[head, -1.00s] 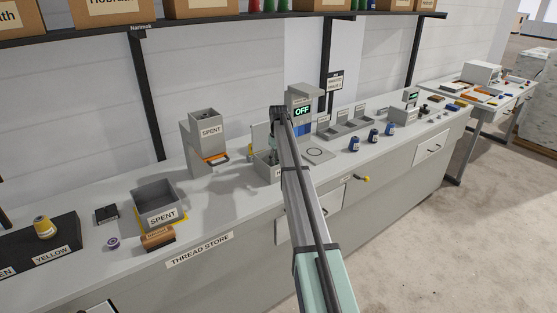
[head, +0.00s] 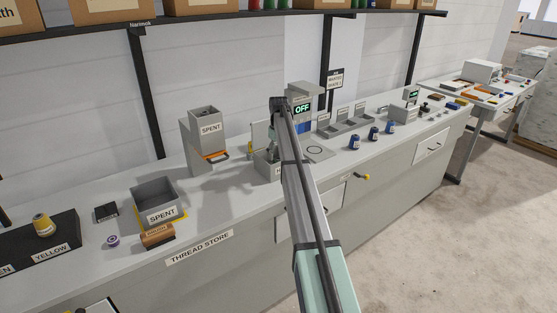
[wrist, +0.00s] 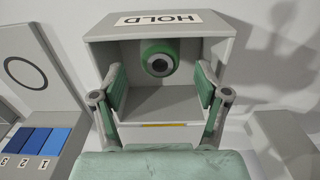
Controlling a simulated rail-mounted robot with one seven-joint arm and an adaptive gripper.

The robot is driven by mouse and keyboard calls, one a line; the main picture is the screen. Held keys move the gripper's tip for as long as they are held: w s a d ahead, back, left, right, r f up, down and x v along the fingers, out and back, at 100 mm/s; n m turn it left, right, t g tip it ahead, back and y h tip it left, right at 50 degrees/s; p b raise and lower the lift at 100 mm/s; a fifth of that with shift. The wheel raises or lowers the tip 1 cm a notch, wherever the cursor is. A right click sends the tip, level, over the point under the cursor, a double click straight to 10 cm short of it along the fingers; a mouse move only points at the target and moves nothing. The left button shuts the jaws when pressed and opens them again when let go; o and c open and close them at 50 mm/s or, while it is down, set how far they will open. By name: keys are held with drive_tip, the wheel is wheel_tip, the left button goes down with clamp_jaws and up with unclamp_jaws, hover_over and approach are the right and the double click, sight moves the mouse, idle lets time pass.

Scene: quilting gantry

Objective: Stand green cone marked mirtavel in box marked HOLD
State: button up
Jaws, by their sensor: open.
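The box marked HOLD (wrist: 218,108) fills the middle of the wrist view, its label upside down on the edge at the top. The green cone (wrist: 147,53) is inside it, its round end with a pale ring and dark centre facing the camera. Its mirtavel mark cannot be read. My gripper (wrist: 162,82) is open, one finger on each side and apart from the cone. In the head view my gripper (head: 273,142) is over the HOLD box (head: 264,163), partly hidden by my arm.
A machine with an OFF display (head: 302,108) stands just behind. Blue spools (head: 373,134) stand to the right. A tall SPENT unit (head: 210,127) and a SPENT bin (head: 162,214) are to the left. Bare bench lies between the bin and the HOLD box.

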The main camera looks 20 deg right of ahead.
sight(278, 159)
wheel_tip(278, 159, up, 10)
drive_tip(key=b, duration=0.2)
drive_tip(key=shift+f, duration=0.2)
idle(1.0)
